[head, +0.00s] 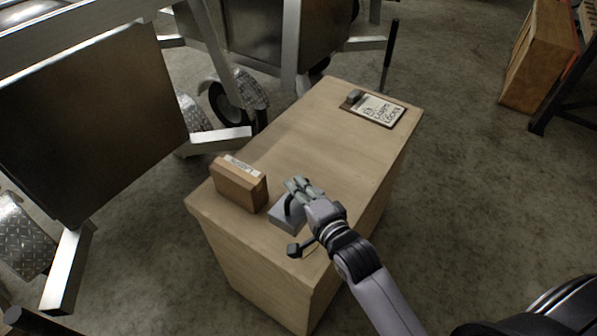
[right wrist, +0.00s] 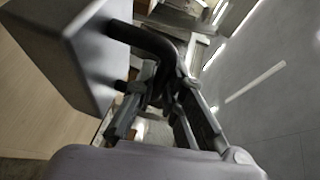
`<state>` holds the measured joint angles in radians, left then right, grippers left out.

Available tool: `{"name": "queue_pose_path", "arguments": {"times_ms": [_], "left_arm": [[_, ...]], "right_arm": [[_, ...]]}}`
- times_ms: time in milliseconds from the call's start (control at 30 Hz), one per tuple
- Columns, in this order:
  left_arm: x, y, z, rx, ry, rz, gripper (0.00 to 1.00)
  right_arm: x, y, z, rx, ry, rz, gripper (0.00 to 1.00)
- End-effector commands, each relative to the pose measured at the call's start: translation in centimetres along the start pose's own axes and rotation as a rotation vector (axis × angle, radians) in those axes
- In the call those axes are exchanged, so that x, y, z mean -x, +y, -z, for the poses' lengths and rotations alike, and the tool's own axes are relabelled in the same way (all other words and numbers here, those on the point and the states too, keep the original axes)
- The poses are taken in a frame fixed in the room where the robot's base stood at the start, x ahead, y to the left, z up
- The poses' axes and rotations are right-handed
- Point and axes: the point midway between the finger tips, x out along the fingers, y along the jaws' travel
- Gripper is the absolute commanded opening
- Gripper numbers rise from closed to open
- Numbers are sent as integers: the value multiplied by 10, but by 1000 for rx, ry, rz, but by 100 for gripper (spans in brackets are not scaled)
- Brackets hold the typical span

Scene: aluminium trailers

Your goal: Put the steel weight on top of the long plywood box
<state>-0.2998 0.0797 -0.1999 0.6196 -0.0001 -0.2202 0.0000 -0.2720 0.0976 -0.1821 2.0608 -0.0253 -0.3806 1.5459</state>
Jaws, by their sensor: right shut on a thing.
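The steel weight (head: 287,217) is a grey block with a dark curved handle. My right gripper (head: 298,190) is shut on that handle. In the right wrist view the weight (right wrist: 60,55) fills the upper left, with its black handle between my fingers (right wrist: 160,95). The long plywood box (head: 300,150) is a large, pale, flat-topped wooden block standing on the floor. The weight is over its near end; I cannot tell whether it touches the top. My left gripper is not in view.
A small brown box (head: 240,185) with a white label stands on the near left of the top, close to the weight. A clipboard (head: 378,109) lies at the far end. The middle is clear. Metal trailers (head: 90,115) stand at left; a wooden crate (head: 540,55) is at upper right.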

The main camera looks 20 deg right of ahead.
Motion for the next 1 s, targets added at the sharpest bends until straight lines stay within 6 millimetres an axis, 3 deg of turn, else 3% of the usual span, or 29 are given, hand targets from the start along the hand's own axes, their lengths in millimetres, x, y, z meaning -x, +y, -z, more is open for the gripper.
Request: {"name": "queue_pose_path", "arguments": {"times_ms": [367, 633, 1000], "left_arm": [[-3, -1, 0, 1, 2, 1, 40], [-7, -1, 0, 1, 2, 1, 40], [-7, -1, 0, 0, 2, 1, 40]], "right_arm": [[-7, 26, -2, 1, 2, 20, 0], [-13, 59, -5, 1, 2, 17, 0], [-14, 65, -6, 0, 1, 20, 0]]}}
